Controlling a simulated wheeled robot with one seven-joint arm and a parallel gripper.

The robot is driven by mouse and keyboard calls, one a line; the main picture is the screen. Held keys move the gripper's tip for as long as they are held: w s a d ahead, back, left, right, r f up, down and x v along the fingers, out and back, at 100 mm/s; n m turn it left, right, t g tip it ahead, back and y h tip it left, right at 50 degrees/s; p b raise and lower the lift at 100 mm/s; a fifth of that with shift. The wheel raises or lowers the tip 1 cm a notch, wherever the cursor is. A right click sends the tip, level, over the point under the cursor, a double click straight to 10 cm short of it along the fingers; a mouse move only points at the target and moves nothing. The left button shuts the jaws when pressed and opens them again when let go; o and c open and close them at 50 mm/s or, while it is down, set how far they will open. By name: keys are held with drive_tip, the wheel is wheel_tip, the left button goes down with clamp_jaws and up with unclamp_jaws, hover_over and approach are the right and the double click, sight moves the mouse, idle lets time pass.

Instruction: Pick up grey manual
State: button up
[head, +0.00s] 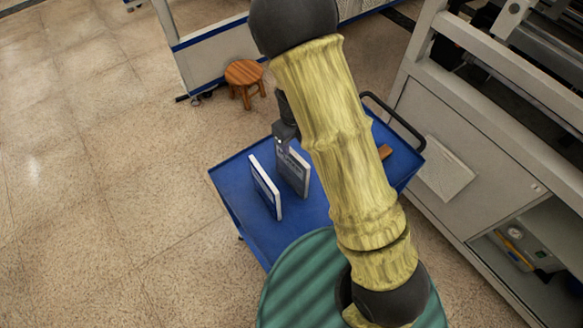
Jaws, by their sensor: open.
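A grey manual (295,173) stands upright on the blue cart top (236,180). Its grey cover faces me, and its right part is close to my arm in the picture. My gripper (283,144) is mostly hidden behind my arm. Its dark tip shows at the upper left end of the grey manual and overlaps its top edge in the picture. The jaws are open; I cannot tell whether they are around the manual or touching it.
A blue and white manual (264,188) stands upright just left of the grey one. A small brown object (384,152) lies on the cart's right side, near the black handle (398,118). A wooden stool (245,80) stands behind. A grey machine cabinet (455,150) borders the right.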

sight(292, 151)
drive_tip(key=shift+s+a+f+p, duration=0.1)
drive_tip(key=shift+s+f+p, duration=0.05)
drive_tip(key=shift+f+p, duration=0.25)
drive_tip(key=f, duration=0.2)
drive_tip(key=f+p, duration=0.1)
drive_tip(key=f, duration=0.1)
drive_tip(key=shift+s+a+f, duration=0.1)
drive_tip(key=shift+a+f, duration=0.05)
drive_tip(key=shift+a, duration=0.05)
drive_tip(key=shift+c, duration=0.4)
clamp_jaws()
